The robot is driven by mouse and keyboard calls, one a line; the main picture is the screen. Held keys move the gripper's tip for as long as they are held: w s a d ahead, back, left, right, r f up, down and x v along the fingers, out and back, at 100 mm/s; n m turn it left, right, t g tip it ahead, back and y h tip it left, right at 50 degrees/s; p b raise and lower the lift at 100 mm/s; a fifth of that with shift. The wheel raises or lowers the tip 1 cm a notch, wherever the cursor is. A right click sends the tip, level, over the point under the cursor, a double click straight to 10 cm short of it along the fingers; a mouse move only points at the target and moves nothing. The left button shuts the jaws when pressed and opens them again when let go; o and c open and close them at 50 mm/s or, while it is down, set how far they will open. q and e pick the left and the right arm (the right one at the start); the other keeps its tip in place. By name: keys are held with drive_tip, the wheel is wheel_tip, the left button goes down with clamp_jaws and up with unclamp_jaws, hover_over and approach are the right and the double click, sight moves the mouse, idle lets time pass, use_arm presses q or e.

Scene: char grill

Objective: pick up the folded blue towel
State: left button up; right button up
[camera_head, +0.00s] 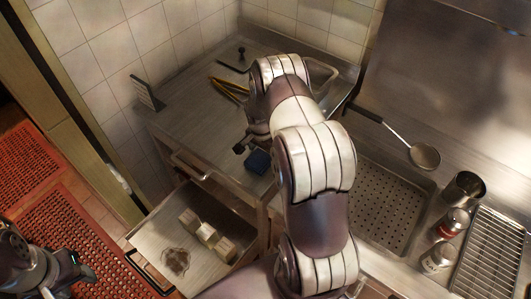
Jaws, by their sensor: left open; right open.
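The folded blue towel (257,163) is a small dark-blue square lying on the steel counter near its front edge. My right gripper (247,145) is open and close to the towel, at its upper left side in the head view. Whether it touches the towel I cannot tell. My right arm crosses the middle of the view and hides part of the counter right of the towel. My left gripper (78,272) is low at the left, over the red floor mat, open and far from the towel.
An open drawer (150,240) below the counter holds several pale blocks (206,233). Yellow-handled tongs (225,91) lie behind the gripper. The counter left of the towel is clear.

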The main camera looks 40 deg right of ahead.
drive_tip(key=c, duration=1.1)
drive_tip(key=shift+w+r+b, duration=0.1)
drive_tip(key=shift+r+b, duration=0.2)
drive_tip(key=shift+r, duration=0.2)
wheel_tip(320, 180, up, 3)
drive_tip(key=shift+d+f+b, duration=0.1)
drive_tip(key=shift+b, duration=0.55)
drive_tip(key=s+a+r+b, duration=0.2)
drive_tip(key=s+r, duration=0.5)
drive_tip(key=s, duration=0.4)
drive_tip(key=shift+s+a+r, duration=0.15)
drive_tip(key=shift+s+a, duration=0.15)
drive_tip(key=shift+a, duration=0.05)
